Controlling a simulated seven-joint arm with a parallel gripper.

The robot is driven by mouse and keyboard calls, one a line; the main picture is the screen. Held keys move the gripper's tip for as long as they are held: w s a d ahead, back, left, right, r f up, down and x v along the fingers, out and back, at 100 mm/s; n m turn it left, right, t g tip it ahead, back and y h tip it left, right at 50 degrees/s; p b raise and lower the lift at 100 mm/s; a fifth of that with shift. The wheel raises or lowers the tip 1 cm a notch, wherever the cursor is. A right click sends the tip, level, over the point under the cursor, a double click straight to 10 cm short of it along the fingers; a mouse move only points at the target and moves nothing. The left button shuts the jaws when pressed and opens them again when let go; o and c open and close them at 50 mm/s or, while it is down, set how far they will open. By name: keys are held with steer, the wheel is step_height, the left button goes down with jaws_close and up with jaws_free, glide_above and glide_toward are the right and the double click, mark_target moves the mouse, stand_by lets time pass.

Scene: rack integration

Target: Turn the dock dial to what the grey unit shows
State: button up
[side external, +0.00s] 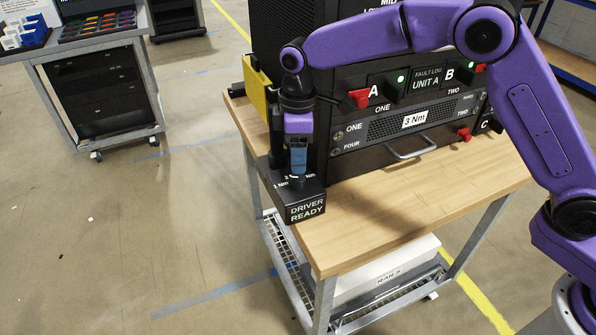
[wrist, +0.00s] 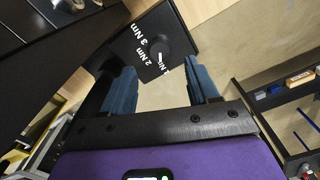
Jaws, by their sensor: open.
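The black dock (side external: 306,210) labelled "DRIVER READY" sits at the table's front left corner. The dial's white mark seems to point near the 1 Nm label, partly cut by overlap. The grey unit (side external: 375,128) in the rack carries a white label reading "3 Nm". My gripper (side external: 298,172) points down over the dock; its blue fingers are open in the wrist view (wrist: 164,72). The dial lies between and just beyond the fingertips; contact cannot be told.
The black rack (side external: 285,40) stands right behind the dock, with red latches, a "FAULT LOG UNIT A" display and a drawer handle (side external: 411,148). A yellow part (side external: 257,85) stands at the rack's left. The wooden tabletop (side external: 400,195) is clear in front.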

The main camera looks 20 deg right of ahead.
mark_target(298, 177)
steer(key=shift+f, duration=3)
steer(key=c, duration=1)
